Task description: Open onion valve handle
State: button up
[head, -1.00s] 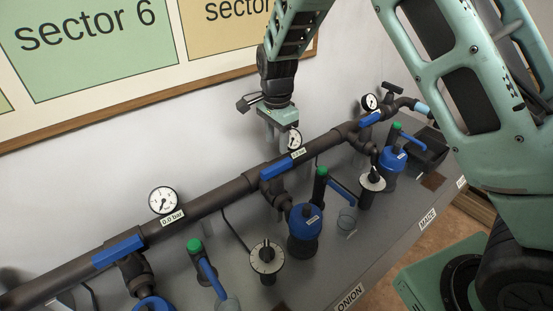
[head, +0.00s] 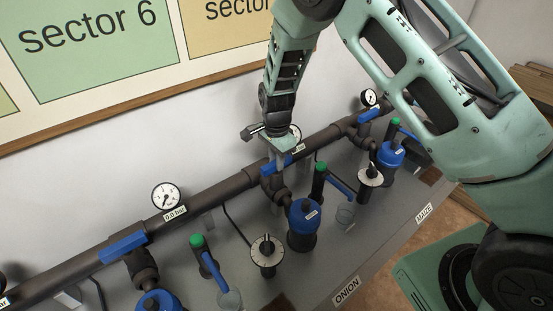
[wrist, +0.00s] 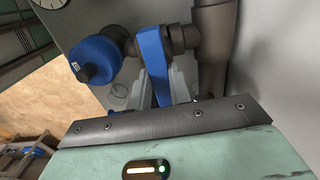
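The onion valve handle (head: 283,164) is a blue bar on the dark branch fitting above the ONION label (head: 346,291). It lies along the main pipe, across the branch. My gripper (head: 277,157) reaches down to it from above. In the wrist view, the blue handle (wrist: 155,65) runs between the two pale fingers (wrist: 163,92). One finger is close against each side, with no clear gap, so the gripper looks shut on it. The handle's lower end is partly hidden by my gripper's body.
A blue-capped filter (head: 304,222) stands in front of the valve, with a green-topped pipe (head: 318,180) and a dial (head: 266,252) nearby. A gauge (head: 166,196) and another blue handle (head: 123,245) are to the left. The MAIZE station (head: 424,213) is to the right. The wall is close behind.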

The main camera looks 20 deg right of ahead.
grip_shut()
jog(key=n+b, duration=0.2)
jog(key=n, duration=0.2)
jog(key=shift+f, duration=0.1)
jog(key=n+b, duration=0.2)
jog(key=n, duration=0.3)
jog(key=n+b, duration=0.1)
jog(key=n, duration=0.4)
jog(key=shift+n+b, duration=0.55)
jog(key=shift+n, duration=1.45)
jog(key=shift+r, duration=0.2)
jog(key=o, duration=0.8)
grip_release()
